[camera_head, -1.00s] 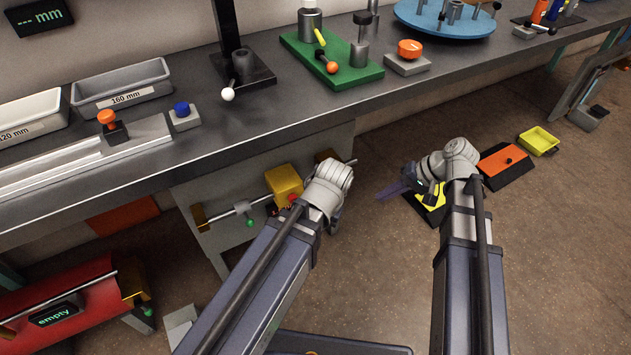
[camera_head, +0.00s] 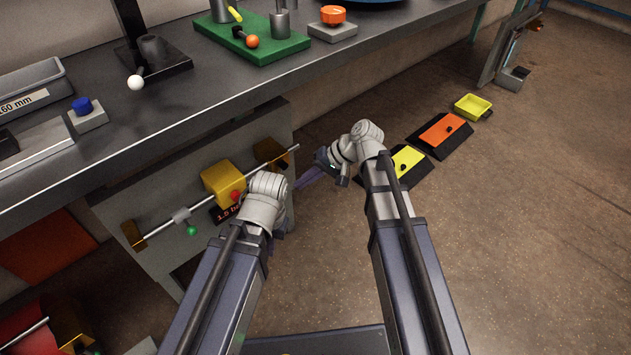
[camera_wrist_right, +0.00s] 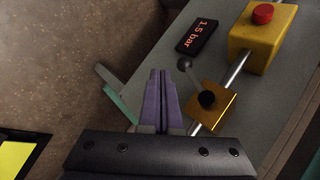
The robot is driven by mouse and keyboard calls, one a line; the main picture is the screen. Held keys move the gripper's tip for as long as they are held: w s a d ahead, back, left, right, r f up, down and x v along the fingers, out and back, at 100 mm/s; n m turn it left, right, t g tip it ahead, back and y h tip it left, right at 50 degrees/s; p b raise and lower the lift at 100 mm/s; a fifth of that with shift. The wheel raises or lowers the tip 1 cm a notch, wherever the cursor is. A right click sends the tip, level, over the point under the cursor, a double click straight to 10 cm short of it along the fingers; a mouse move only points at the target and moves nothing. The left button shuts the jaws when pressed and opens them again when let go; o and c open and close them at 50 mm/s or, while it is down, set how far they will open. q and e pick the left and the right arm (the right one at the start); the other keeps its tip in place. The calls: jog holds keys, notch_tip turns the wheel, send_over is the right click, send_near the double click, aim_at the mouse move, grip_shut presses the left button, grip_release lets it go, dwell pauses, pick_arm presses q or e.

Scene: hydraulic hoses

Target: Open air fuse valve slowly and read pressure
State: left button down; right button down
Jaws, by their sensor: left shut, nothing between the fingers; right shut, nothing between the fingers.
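A metal pipe carries a yellow block (camera_head: 222,183) with a red button on the panel under the bench. A brass valve block (camera_wrist_right: 215,104) with a black pivot and a ball-ended grey lever (camera_wrist_right: 185,64) sits on the pipe in the right wrist view. A small black display (camera_wrist_right: 197,34) beside it reads 1.5 bar. My right gripper (camera_head: 308,178) is shut and empty; in the right wrist view its purple fingers (camera_wrist_right: 161,75) appear close to the lever, contact unclear. My left gripper (camera_head: 280,226) is shut and empty by the panel, its fingertips mostly hidden behind my wrist.
A green-tipped lever (camera_head: 186,220) is on the pipe's left part. The bench edge (camera_head: 215,131) overhangs the panel. Floor pads, one yellow (camera_head: 406,160) and one orange (camera_head: 441,131), and a yellow tray (camera_head: 473,107) lie to the right. Open floor is at lower right.

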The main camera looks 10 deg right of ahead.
jog(key=shift+w+a+f, duration=0.1)
jog(key=shift+w+a, duration=0.05)
jog(key=shift+a, duration=0.8)
jog(key=shift+w+a+f, duration=0.1)
jog(key=shift+w+a, duration=0.05)
jog(key=shift+a, duration=0.75)
jog(key=shift+s+a+r+g+y+b, duration=0.15)
jog(key=shift+s+a+g+y+b, duration=0.2)
jog(key=shift+y+b, duration=0.4)
jog(key=shift+w+d, duration=0.1)
jog(key=shift+w, duration=0.05)
jog(key=shift+w+d, duration=0.4)
jog(key=shift+d, duration=0.15)
